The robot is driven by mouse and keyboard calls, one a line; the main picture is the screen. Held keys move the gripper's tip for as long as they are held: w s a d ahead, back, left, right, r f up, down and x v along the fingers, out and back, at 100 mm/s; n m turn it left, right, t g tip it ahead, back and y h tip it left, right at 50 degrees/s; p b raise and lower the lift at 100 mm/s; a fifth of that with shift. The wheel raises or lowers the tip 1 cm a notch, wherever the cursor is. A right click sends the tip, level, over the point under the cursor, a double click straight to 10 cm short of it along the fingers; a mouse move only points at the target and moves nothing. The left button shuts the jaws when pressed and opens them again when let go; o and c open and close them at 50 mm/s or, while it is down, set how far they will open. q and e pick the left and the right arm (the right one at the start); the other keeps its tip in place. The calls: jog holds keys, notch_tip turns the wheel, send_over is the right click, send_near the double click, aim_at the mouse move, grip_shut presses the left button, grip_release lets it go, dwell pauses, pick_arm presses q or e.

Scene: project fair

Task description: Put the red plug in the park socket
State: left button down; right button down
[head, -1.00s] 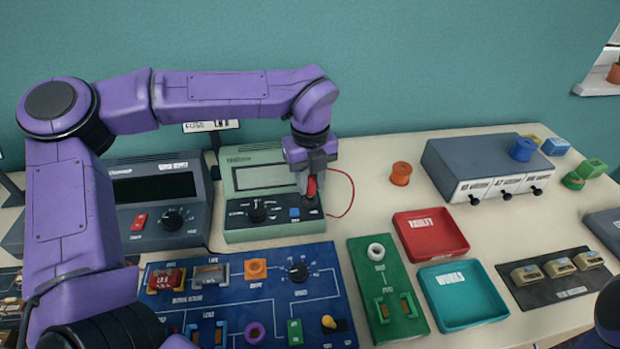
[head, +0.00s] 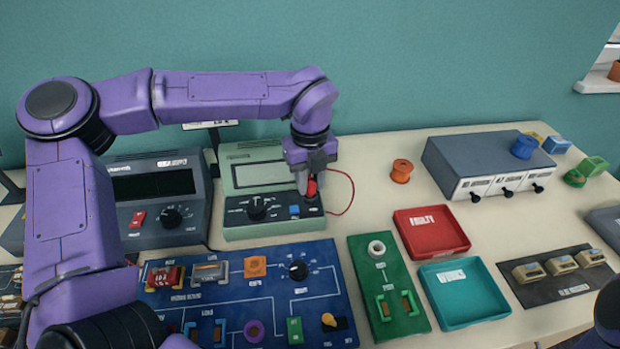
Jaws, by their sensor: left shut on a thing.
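My left gripper (head: 311,176) points down over the right end of the green meter (head: 270,229). It is shut on the red plug (head: 311,188), which is upright at the meter's front panel, by its right side. A red wire (head: 349,195) loops out to the right of the meter. The gripper's fingers hide part of the plug and the panel around it. I cannot tell which socket is the park socket or whether the plug is seated in one. My right gripper is not in view.
A grey meter (head: 155,190) stands left of the green one. In front lies a blue circuit board (head: 265,285), with a green board (head: 362,262) beside it. A red tray (head: 430,248), a teal tray (head: 452,318) and an orange spool (head: 401,171) are to the right.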

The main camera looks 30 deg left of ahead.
pick_arm(q)
jog(key=shift+f+b, duration=0.3)
jog(key=shift+f, duration=0.15)
jog(key=shift+c, duration=1.6)
grip_release()
jog(key=shift+r+p, duration=3.2)
jog(key=shift+r, duration=0.9)
jog(key=shift+f, duration=0.15)
